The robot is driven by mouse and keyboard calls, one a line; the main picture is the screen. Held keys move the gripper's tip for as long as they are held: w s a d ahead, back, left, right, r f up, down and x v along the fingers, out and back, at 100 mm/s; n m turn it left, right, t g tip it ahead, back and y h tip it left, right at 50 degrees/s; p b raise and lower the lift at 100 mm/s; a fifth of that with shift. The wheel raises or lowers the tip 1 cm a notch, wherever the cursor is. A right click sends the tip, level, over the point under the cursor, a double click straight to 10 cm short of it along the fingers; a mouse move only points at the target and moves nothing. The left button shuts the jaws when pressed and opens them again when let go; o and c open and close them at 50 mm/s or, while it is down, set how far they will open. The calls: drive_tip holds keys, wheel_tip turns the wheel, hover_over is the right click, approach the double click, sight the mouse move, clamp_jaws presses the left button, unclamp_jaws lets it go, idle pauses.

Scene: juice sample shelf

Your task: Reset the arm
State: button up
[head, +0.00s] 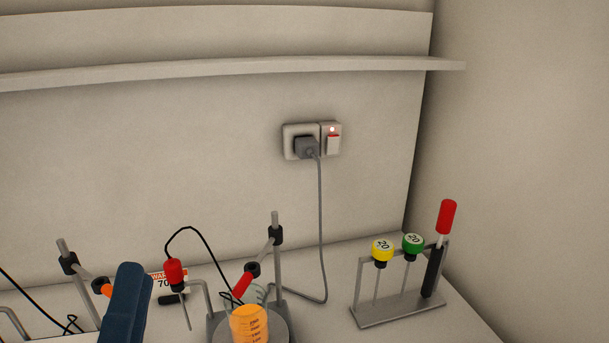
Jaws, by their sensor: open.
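My gripper's fingers do not show in the head view. A dark blue rounded block rises from the bottom edge at the lower left and looks like part of my arm. It hides some of the bench and the apparatus behind it.
On the bench are a beaker of orange liquid (249,323), a metal stand (278,262), a red-capped probe (174,275) and another stand (67,258). A rack (392,309) at right holds yellow, green and red-handled tools. A wall socket (301,140) and shelf (230,70) are behind.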

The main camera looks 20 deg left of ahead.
drive_tip(key=w+d+r+n+y+p, duration=0.1)
drive_tip(key=w+d+r+n+y, duration=0.15)
drive_tip(key=r+n, duration=0.45)
drive_tip(key=w+d+r+n+y+p, duration=0.1)
drive_tip(key=w+d+r+n+y, duration=0.25)
drive_tip(key=n, duration=0.65)
drive_tip(key=w+d+r+n+t+h+p, duration=0.1)
drive_tip(key=w+d+r+t+h, duration=0.1)
drive_tip(key=d+r+h, duration=1.1)
drive_tip(key=shift+w+d+r+t, duration=0.15)
drive_tip(key=shift+d+r+t, duration=0.5)
drive_tip(key=shift+r, duration=0.25)
drive_tip(key=shift+a, duration=0.15)
